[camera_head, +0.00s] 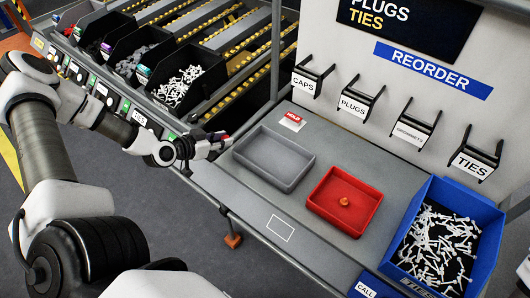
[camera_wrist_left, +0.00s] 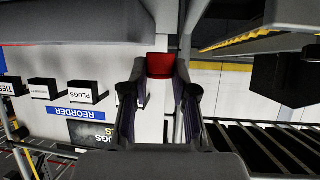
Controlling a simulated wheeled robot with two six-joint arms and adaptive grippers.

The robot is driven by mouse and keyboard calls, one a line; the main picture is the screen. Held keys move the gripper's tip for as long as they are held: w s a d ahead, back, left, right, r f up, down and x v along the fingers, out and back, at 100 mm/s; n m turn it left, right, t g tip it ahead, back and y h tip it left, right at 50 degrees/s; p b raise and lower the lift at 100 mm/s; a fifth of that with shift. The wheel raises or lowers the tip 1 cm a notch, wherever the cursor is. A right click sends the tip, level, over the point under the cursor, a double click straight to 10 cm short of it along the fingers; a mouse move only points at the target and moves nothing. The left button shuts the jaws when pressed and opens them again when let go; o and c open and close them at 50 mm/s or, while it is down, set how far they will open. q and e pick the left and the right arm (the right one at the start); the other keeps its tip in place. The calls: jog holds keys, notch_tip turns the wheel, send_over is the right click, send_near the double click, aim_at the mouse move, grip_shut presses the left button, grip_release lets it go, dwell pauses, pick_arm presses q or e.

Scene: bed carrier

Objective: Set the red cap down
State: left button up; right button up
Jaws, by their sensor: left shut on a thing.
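My left gripper (camera_head: 218,142) reaches in from the left and is beside the left edge of the grey bench top. It is shut on the red cap, which shows as a small bit of red at the fingertips. In the left wrist view the red cap (camera_wrist_left: 160,65) sits between the two fingertips (camera_wrist_left: 159,78). The head view shows little of the cap, as the fingers hide most of it.
On the bench are an empty grey tray (camera_head: 250,161), a red tray (camera_head: 324,202) holding one small orange piece (camera_head: 345,202), a red-and-white HOLD marker (camera_head: 291,120) and a blue bin (camera_head: 477,205) of white ties. Black bins (camera_head: 190,60) stand on the rack behind.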

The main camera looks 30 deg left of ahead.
aim_at(261, 156)
pick_arm(q)
jog(key=w+d+b, duration=0.1)
jog(key=w+d, duration=0.1)
jog(key=d, duration=0.1)
jog(key=w+d, duration=0.2)
jog(key=d, duration=0.1)
jog(key=w+d+f+b, duration=0.1)
jog(key=w+d, duration=0.1)
jog(key=d, duration=0.2)
jog(key=shift+f+b, duration=0.1)
jog(key=shift+b, duration=0.25)
jog(key=shift+d+f, duration=0.15)
jog(key=shift+f, duration=0.15)
notch_tip(261, 156, down, 3)
jog(key=shift+w+r, duration=0.1)
jog(key=shift+f, duration=0.2)
jog(key=o, duration=0.7)
